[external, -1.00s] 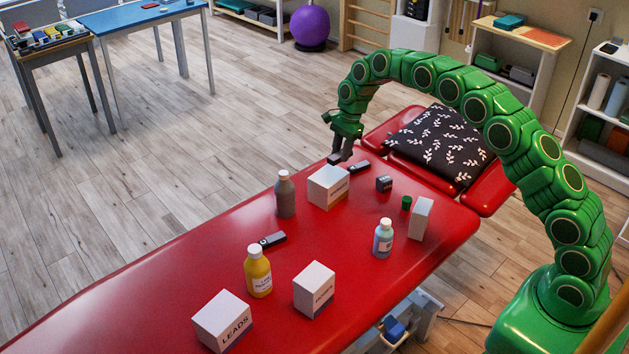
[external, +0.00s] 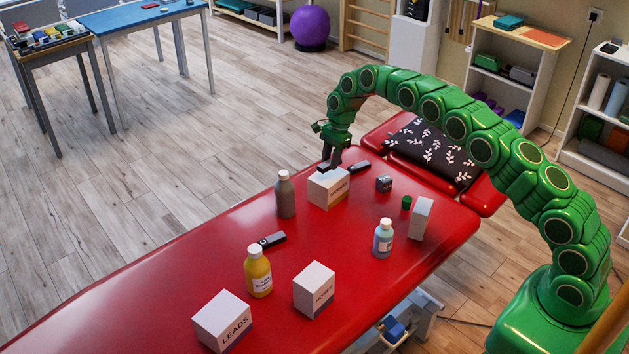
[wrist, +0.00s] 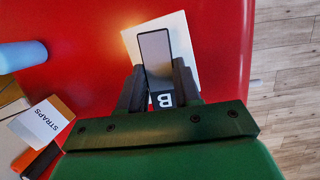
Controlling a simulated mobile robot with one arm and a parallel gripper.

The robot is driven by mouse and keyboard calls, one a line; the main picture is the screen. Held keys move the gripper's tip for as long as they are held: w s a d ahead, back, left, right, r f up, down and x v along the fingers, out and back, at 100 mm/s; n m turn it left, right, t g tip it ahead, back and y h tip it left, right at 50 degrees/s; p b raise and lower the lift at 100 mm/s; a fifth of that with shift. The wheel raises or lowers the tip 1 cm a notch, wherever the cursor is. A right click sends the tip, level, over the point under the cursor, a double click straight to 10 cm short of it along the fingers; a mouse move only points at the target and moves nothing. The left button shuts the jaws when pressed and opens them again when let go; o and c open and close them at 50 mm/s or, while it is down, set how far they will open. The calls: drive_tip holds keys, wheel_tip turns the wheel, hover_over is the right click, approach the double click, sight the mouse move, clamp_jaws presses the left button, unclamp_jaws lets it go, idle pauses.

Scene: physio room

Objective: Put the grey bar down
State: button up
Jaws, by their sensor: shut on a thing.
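My gripper (external: 331,160) is shut on the grey bar (wrist: 155,52), which has a black end marked with a white B. In the external view the bar (external: 323,167) is a small dark piece at the fingertips, by the back top edge of a white box (external: 328,189). In the wrist view the bar lies across the white top of a box (wrist: 183,50) beneath it. I cannot tell whether the bar touches the box. A similar dark bar (external: 359,167) lies on the red couch behind the box, and another (external: 272,240) lies nearer the front.
On the red couch (external: 190,265) stand a grey bottle (external: 285,197), a yellow bottle (external: 258,274), a pale blue bottle (external: 383,240), a LEADS box (external: 222,320), another white box (external: 314,288) and a small dark box (external: 384,184). A patterned pillow (external: 432,146) lies at the head end.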

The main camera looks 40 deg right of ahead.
drive_tip(key=shift+w+f, duration=0.15)
drive_tip(key=shift+w, duration=0.05)
drive_tip(key=shift+f, duration=1.45)
drive_tip(key=shift+f, duration=0.25)
drive_tip(key=o, duration=1)
drive_tip(key=shift+s+f, duration=0.1)
drive_tip(key=shift+o, duration=0.2)
drive_tip(key=v, duration=1.1)
drive_tip(key=shift+a, duration=0.1)
drive_tip(key=shift+r, duration=0.8)
drive_tip(key=shift+r, duration=0.1)
